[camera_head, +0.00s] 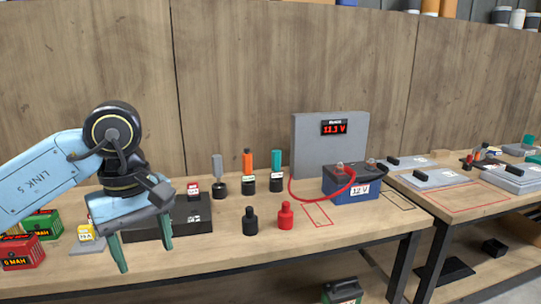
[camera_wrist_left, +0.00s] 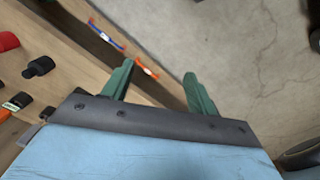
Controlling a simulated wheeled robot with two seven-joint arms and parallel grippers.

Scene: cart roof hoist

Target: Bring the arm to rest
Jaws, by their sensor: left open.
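My left gripper (camera_head: 145,246) is at the left of the head view, over the front part of the wooden bench (camera_head: 330,235). Its two green fingers point down, are apart and have nothing between them. In the left wrist view the same open fingers (camera_wrist_left: 158,88) show over the bench edge and the grey floor (camera_wrist_left: 250,50). My left arm comes in from the left, bent at the wrist. My right gripper is in neither view.
Red and green packs (camera_head: 22,252) stand left of the gripper. A black box (camera_head: 192,215) is close behind it. Black (camera_head: 250,222) and red (camera_head: 285,216) bottle-shaped pieces stand to its right. A blue 12 V battery (camera_head: 350,185) is farther right, before a grey meter panel (camera_head: 310,140).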

